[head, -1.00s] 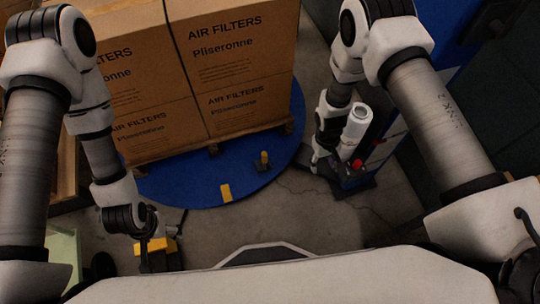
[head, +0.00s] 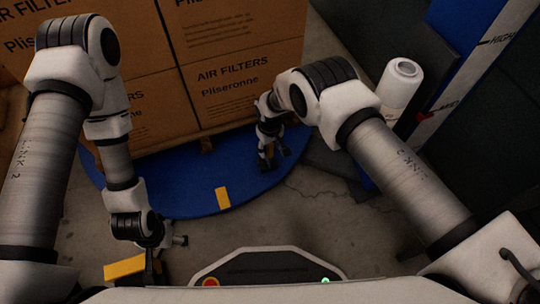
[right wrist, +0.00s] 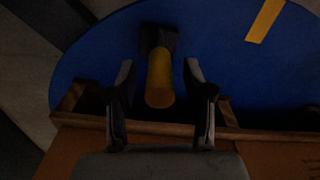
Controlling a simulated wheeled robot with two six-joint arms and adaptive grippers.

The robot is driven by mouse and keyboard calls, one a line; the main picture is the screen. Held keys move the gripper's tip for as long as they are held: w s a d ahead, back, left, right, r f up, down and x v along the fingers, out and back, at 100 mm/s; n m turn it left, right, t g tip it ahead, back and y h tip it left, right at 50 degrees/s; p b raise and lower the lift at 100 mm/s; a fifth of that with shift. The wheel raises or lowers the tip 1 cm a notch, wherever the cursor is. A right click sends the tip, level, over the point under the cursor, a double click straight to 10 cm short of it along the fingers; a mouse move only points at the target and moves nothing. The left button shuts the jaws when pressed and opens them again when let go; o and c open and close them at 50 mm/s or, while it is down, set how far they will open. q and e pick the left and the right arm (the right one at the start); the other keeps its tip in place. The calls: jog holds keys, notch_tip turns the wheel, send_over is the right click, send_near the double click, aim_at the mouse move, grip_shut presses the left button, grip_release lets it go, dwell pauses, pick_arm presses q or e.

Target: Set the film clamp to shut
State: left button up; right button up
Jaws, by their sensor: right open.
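The film clamp (right wrist: 160,78) shows in the right wrist view as a yellow lever on a dark block, on the blue turntable (right wrist: 95,60). My right gripper (right wrist: 159,72) is open, with one finger on each side of the yellow lever and a gap on both sides. In the head view my right gripper (head: 270,160) points down at the turntable edge close to the boxes, and it hides most of the clamp. My left gripper (head: 150,268) hangs low at the left, away from the clamp; its fingers are too dark to judge.
Stacked air filter boxes (head: 230,95) stand on a wooden pallet (head: 207,144) on the turntable, right behind the clamp. A white film roll (head: 400,85) stands by the blue mast (head: 455,50) at the right. A yellow mark (head: 222,198) lies on the turntable.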

jog(key=shift+f, duration=0.75)
pick_arm(q)
jog(key=shift+f, duration=0.75)
pick_arm(e)
jog(key=shift+r, duration=0.1)
grip_shut()
pick_arm(q)
jog(key=shift+r, duration=0.15)
pick_arm(e)
jog(key=shift+d, duration=0.1)
